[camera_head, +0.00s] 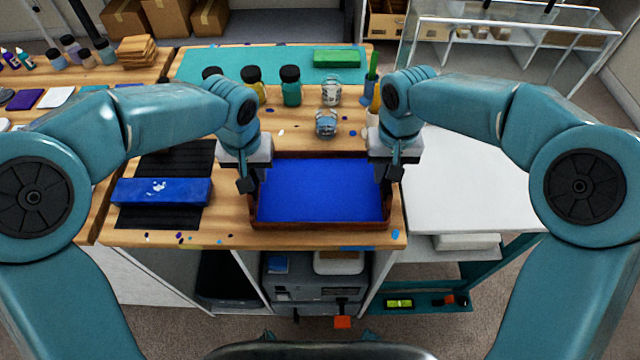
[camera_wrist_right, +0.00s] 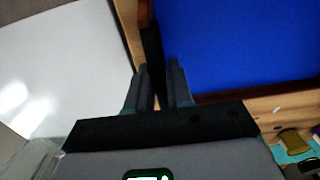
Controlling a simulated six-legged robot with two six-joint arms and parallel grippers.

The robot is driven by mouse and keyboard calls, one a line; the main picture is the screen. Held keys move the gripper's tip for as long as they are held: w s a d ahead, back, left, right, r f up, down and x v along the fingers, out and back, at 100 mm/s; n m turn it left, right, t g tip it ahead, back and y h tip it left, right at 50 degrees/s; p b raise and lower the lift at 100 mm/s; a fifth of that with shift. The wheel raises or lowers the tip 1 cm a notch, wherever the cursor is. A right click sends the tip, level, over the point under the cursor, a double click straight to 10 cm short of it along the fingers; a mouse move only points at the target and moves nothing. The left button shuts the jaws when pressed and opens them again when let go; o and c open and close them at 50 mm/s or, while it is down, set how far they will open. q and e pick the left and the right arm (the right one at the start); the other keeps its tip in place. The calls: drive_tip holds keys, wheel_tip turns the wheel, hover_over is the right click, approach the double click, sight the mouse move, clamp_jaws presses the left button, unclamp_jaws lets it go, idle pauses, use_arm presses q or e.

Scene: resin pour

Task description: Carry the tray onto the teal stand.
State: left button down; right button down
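The tray (camera_head: 318,226) has a dark reddish-brown rim and a bright blue inside. It is at the front of the wooden bench, and I cannot tell whether it touches the bench top. My left gripper (camera_head: 250,180) is at the tray's left wall and my right gripper (camera_head: 390,172) is at its right wall. In the right wrist view, the right fingers (camera_wrist_right: 158,85) stand on either side of the wall; whether they press on it is unclear. The left fingertips are partly hidden. The stand (camera_head: 465,190), with a white top and teal frame, is right of the bench.
A blue block (camera_head: 160,191) lies on a black mat left of the tray. Jars (camera_head: 290,86) and clear cups (camera_head: 327,123) stand behind it, near a teal mat (camera_head: 210,65). The stand's white top looks clear. A level (camera_head: 400,303) lies on its lower shelf.

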use_arm(q)
drive_tip(key=shift+s, duration=0.1)
use_arm(e)
drive_tip(key=shift+s, duration=0.1)
use_arm(q)
drive_tip(key=shift+r, duration=0.2)
use_arm(e)
drive_tip(key=shift+r, duration=0.2)
